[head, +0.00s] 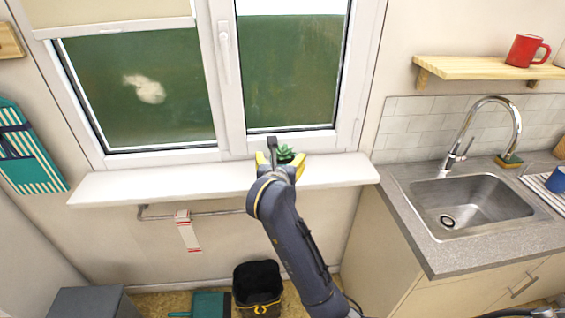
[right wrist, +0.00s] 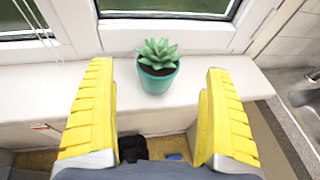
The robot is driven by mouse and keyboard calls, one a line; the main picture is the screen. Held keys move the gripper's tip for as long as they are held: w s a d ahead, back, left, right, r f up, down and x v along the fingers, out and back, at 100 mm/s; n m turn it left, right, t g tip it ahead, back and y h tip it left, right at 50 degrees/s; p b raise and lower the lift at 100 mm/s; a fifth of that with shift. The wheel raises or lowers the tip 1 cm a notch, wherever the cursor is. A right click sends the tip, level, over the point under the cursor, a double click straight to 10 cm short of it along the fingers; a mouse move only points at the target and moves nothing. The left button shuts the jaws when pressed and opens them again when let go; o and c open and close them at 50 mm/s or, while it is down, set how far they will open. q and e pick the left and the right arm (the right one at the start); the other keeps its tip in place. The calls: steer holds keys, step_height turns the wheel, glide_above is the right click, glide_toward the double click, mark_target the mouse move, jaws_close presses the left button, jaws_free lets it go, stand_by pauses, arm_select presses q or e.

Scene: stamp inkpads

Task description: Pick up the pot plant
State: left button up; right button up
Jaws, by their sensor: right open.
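The pot plant is a green succulent in a teal pot. It stands upright on the white windowsill. In the head view the plant (head: 285,153) shows mostly as leaves, with its pot largely hidden behind my right gripper. In the right wrist view the whole pot plant (right wrist: 157,68) is seen, centred ahead between the fingers. My right gripper (head: 280,165) is open, with its yellow fingers apart and empty. The fingers also show in the right wrist view (right wrist: 158,95), on either side of the pot and apart from it. My left gripper is not in view.
The windowsill (head: 130,184) is otherwise clear, with the closed window behind it. A black bin (head: 257,283) stands on the floor below. A counter with a sink (head: 470,205) and tap is on the right. A red mug (head: 525,50) sits on a wooden shelf.

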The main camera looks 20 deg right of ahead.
mark_target(282, 150)
steer(key=shift+x, duration=5.2)
steer(key=c, duration=1.7)
